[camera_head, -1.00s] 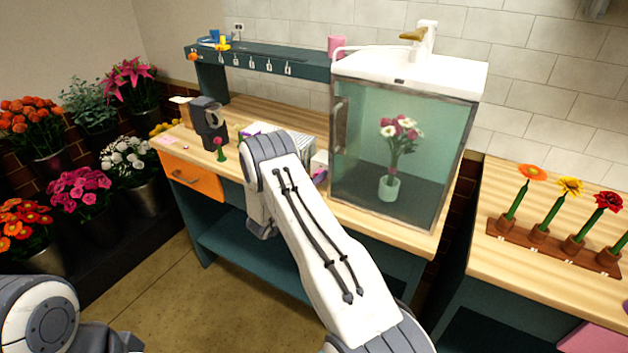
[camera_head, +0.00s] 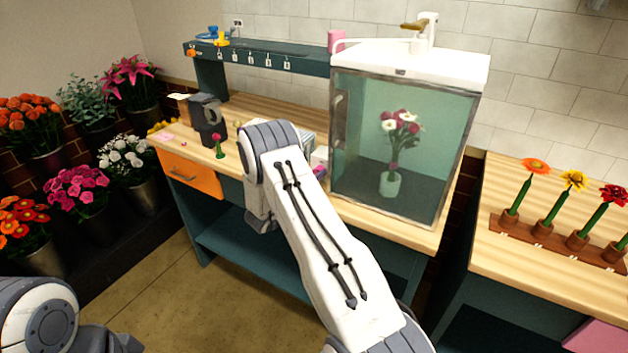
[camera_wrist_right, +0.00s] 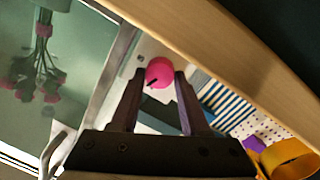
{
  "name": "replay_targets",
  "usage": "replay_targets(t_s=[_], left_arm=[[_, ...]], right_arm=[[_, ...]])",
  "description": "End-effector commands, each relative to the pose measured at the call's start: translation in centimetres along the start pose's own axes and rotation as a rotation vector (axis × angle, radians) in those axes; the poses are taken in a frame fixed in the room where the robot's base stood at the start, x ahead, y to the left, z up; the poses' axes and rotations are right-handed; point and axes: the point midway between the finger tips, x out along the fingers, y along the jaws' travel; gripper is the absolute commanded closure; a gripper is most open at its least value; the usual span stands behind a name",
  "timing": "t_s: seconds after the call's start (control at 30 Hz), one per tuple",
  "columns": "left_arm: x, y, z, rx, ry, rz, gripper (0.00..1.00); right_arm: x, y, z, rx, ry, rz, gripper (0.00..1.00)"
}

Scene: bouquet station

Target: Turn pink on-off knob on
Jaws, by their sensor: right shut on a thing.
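The pink knob (camera_wrist_right: 160,68) sits on a pale panel beside the glass cabinet in the right wrist view. It is round, with a dark mark at its lower left edge. My right gripper (camera_wrist_right: 160,76) has its two dark fingers on either side of the knob, shut on it. In the head view, my right forearm hides the right gripper. A small pink patch (camera_head: 318,170) shows beside the cabinet there; I cannot tell whether it is the knob. Only part of my left arm shows at the lower left; its gripper is out of frame.
The glass cabinet (camera_head: 345,190) stands right of my arm, with a vase of flowers inside. A yellow ring (camera_wrist_right: 290,160) lies near the right finger's side.

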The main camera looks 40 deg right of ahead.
Motion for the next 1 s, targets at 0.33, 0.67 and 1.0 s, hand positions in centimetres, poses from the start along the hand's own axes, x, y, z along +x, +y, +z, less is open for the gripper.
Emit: replay_targets(t_s=[0.33, 0.67, 1.0], left_arm=[[3.1, -0.2, 0.2, 0.0, 0.0, 0.0, 0.5], [6.2, -0.5, 0.3, 0.0, 0.0, 0.0, 0.5], [10.0, -0.7, 0.5, 0.0, 0.0, 0.0, 0.5]], right_arm=[[0.0, 0.0, 0.2, 0.332, -0.021, -0.025, 1.0], [0.0, 0.1, 0.3, 0.644, -0.043, -0.046, 1.0], [0.1, 0.2, 0.4, 0.954, -0.065, -0.068, 1.0]])
